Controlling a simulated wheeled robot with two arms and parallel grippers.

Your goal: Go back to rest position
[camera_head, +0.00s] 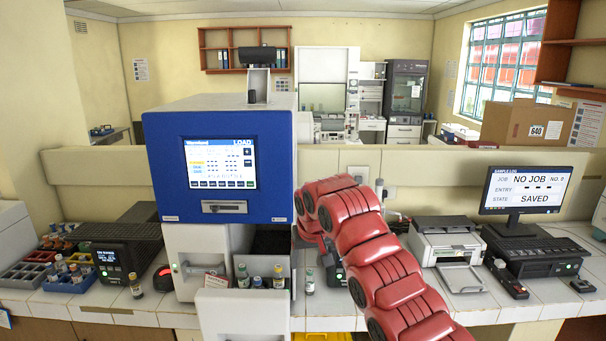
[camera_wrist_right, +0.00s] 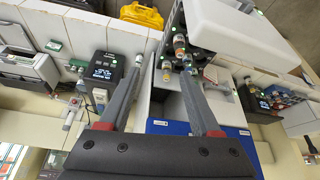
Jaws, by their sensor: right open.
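My right gripper (camera_wrist_right: 163,72) is open in the right wrist view, its two grey fingers apart with nothing held between them. In the head view, my red right arm comes in from the lower right and ends beside the blue-fronted incubator (camera_head: 172,190); the fingers cannot be made out clearly there. The incubator's screen (camera_head: 220,162) reads LOAD. Its lower drawer (camera_head: 240,315) is pulled out, with several small bottles (camera_head: 278,276) in it. The drawer's bottles (camera_wrist_right: 180,45) also show beyond the fingertips in the wrist view. My left gripper is not in view.
One bottle (camera_head: 309,281) stands on the bench right of the drawer, another (camera_head: 136,286) left of it. Racks of bottles (camera_head: 68,278) are at the far left. A printer (camera_head: 447,243) and a monitor (camera_head: 525,190) reading NO JOB and SAVED stand right of my arm.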

